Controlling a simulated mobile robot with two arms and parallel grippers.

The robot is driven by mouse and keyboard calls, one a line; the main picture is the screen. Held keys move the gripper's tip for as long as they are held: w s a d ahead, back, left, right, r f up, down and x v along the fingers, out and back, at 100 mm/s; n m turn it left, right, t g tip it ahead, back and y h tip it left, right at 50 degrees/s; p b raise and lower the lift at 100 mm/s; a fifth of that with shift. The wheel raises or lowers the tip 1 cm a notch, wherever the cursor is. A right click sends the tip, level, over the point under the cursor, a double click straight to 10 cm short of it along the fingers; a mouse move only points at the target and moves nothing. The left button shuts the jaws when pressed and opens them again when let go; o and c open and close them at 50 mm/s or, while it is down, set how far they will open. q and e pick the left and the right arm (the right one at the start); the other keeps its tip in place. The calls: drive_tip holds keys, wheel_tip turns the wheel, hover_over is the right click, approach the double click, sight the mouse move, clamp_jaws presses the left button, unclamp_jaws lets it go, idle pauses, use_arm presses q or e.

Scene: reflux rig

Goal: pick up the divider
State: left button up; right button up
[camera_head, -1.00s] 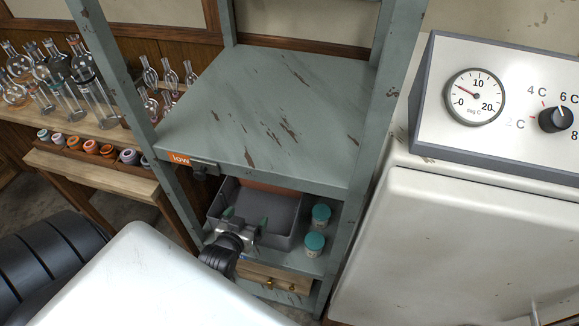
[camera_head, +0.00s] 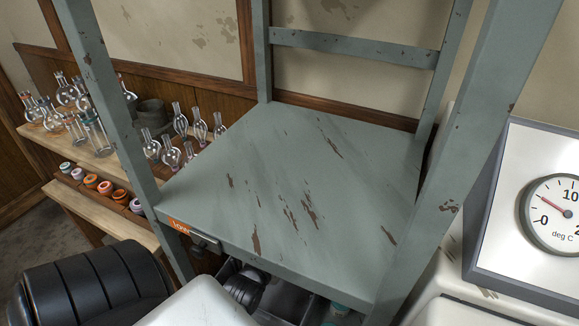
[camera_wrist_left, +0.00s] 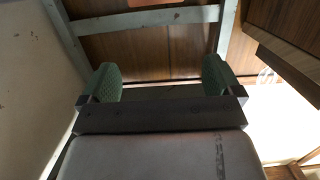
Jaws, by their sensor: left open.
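I cannot make out the divider for certain in either current view. My right gripper is in neither view.
The upper shelf is bare, with a rack post (camera_head: 440,170) at right. Glassware stands on a wooden bench (camera_head: 98,165) at left. A white unit with a temperature dial (camera_head: 560,212) stands at right.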

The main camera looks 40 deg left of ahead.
use_arm(q)
wheel_tip(320, 180, down, 6)
drive_tip(key=b, duration=0.5)
drive_tip(key=r+x, duration=0.1)
drive_tip(key=x, duration=0.7)
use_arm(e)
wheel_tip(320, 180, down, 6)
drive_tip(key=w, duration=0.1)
use_arm(q)
drive_tip(key=shift+w+f, duration=0.1)
drive_tip(key=c, duration=1.3)
wheel_tip(320, 180, up, 18)
drive_tip(key=p, duration=0.3)
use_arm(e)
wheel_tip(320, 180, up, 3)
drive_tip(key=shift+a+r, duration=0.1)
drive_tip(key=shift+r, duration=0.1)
